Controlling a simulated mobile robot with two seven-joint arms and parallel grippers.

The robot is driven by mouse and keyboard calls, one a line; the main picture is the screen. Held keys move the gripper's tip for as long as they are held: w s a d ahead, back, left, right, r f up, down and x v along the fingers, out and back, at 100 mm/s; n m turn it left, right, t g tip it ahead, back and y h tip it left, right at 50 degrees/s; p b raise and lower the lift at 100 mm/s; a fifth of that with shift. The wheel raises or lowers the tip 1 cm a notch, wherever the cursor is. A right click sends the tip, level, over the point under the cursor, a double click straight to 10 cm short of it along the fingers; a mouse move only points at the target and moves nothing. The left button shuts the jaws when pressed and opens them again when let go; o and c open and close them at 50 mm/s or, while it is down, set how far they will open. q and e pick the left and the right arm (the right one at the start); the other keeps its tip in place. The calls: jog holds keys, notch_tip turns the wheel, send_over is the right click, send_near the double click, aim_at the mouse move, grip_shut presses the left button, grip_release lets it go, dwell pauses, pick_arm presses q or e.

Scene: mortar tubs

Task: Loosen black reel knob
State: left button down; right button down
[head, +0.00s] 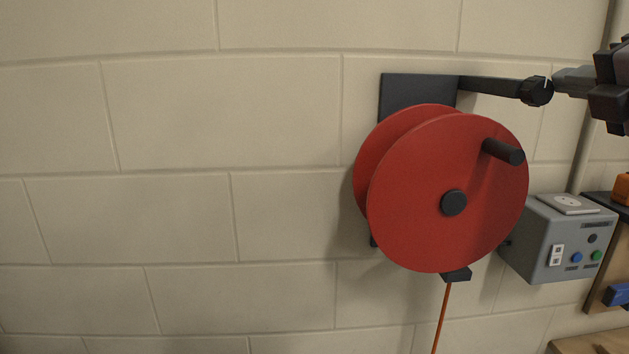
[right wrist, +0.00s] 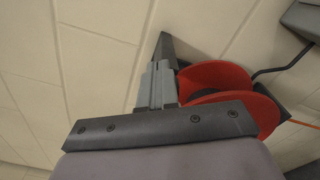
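The black reel knob (head: 537,91) is a ridged dark knob with a small white line on its face. It sits at the right end of a dark arm (head: 490,86) that runs from the wall plate above the red reel (head: 420,215). My right gripper (head: 562,82) comes in from the right, its grey fingertips at the knob's right edge. Whether they touch it is unclear. In the right wrist view its fingers (right wrist: 156,86) look close together, and they hide the knob. I cannot tell if they are shut on it. My left gripper is out of view.
The red reel has a black crank handle (head: 503,152) sticking out and an orange cord (head: 440,318) hanging below. A grey control box (head: 558,242) with coloured buttons is at the lower right. The block wall left of the reel is bare.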

jog(key=s+d+b, duration=0.1)
jog(key=s, duration=0.5)
jog(key=shift+r, duration=0.2)
dwell(0.4)
